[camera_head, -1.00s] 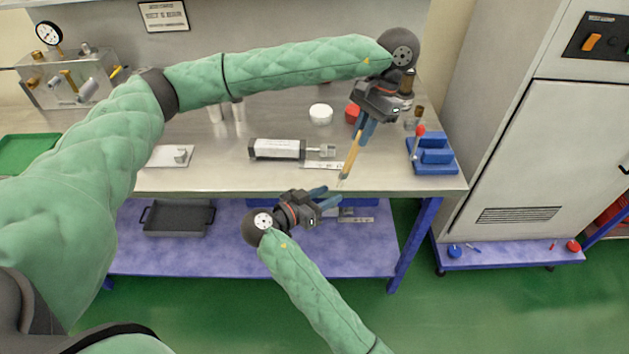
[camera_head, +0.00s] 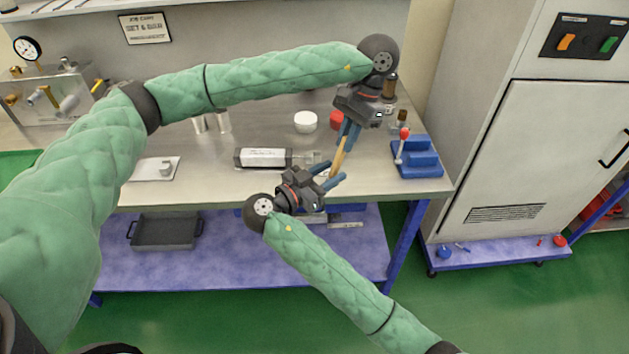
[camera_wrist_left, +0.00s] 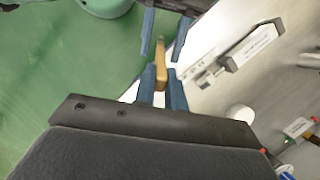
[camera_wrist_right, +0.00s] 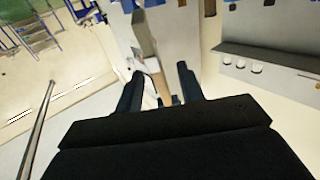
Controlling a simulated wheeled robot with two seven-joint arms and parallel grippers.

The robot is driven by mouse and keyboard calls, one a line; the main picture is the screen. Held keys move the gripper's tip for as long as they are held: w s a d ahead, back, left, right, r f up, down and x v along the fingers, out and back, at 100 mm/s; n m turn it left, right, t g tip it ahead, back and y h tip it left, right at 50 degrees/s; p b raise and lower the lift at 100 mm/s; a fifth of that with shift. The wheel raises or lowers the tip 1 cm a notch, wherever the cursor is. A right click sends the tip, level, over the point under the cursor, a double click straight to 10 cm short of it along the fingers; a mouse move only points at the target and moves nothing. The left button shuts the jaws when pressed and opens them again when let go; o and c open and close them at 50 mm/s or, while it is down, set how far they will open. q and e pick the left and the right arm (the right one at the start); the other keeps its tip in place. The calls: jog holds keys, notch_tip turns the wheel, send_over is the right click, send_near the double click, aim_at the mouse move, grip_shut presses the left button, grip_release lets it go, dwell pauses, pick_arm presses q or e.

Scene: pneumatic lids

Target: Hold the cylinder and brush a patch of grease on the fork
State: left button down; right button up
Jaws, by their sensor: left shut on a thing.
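The cylinder (camera_head: 262,157) lies on the bench, a pale body with dark end blocks. Its metal fork (camera_head: 305,159) points right; both also show in the left wrist view, cylinder (camera_wrist_left: 250,46) and fork (camera_wrist_left: 207,77). My left gripper (camera_head: 347,143) is shut on a brush, whose tan wooden handle (camera_head: 338,161) slants down. The handle also shows in the left wrist view (camera_wrist_left: 162,72). My right gripper (camera_head: 331,174) is open just below, its fingers around the handle's lower end, near the bench's front edge. I cannot tell whether they touch it. The bristles are not clear.
A blue block stand (camera_head: 416,158) with a red-topped stick is at the right. A small plate (camera_head: 154,169) lies left. The bench (camera_head: 205,180) is clear between.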

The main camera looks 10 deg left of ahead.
jog(key=shift+x, duration=1.85)
grip_shut()
pick_arm(q)
jog(key=c, duration=1.4)
grip_release()
jog(key=shift+o, duration=0.2)
